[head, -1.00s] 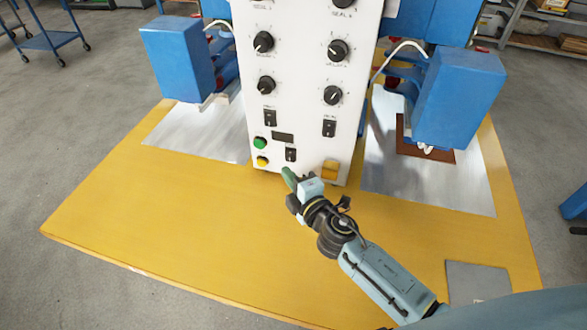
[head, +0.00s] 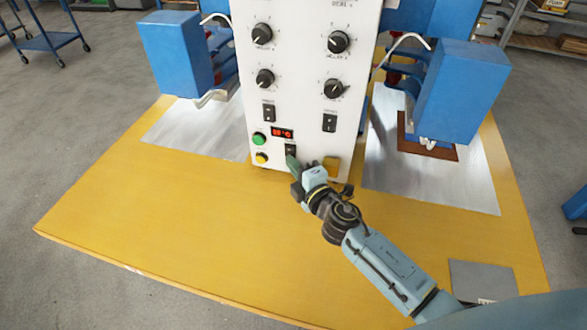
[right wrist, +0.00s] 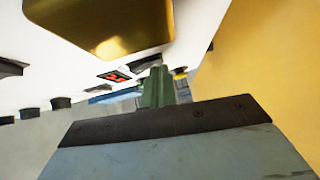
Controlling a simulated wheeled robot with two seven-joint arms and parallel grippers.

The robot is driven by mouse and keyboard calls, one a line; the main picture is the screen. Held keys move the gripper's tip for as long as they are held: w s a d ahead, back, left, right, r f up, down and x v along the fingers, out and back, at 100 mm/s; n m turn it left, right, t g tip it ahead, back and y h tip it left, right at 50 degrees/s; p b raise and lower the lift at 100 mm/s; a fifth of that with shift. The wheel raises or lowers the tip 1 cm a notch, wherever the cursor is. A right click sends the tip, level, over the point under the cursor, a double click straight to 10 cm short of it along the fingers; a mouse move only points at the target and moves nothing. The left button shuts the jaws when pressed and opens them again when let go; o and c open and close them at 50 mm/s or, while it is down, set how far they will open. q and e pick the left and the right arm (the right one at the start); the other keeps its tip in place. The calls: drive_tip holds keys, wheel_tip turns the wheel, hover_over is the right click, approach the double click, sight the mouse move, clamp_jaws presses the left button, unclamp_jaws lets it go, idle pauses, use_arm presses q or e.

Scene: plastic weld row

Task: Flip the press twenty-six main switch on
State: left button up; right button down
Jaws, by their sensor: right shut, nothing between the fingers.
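The press's white control panel (head: 300,60) stands upright, with a small black rocker switch (head: 291,149) low on its front, below a display (head: 283,132) that glows red. My right gripper (head: 292,163) is shut and empty, its green fingertips at the lower part of this switch and partly covering it. Whether they touch it is hard to tell. In the right wrist view the green fingers (right wrist: 157,88) point at the panel close to a black switch (right wrist: 148,63), near the lit display (right wrist: 115,76). My left gripper is not in view.
A green button (head: 259,139) and a yellow button (head: 261,158) sit left of the switch. A yellow block (head: 331,165) sits to its right. Blue press heads flank the panel. The yellow base (head: 150,220) is mostly clear.

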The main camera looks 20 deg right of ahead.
drive_tip(key=v, duration=1.3)
drive_tip(key=shift+s, duration=0.25)
drive_tip(key=shift+d, duration=0.1)
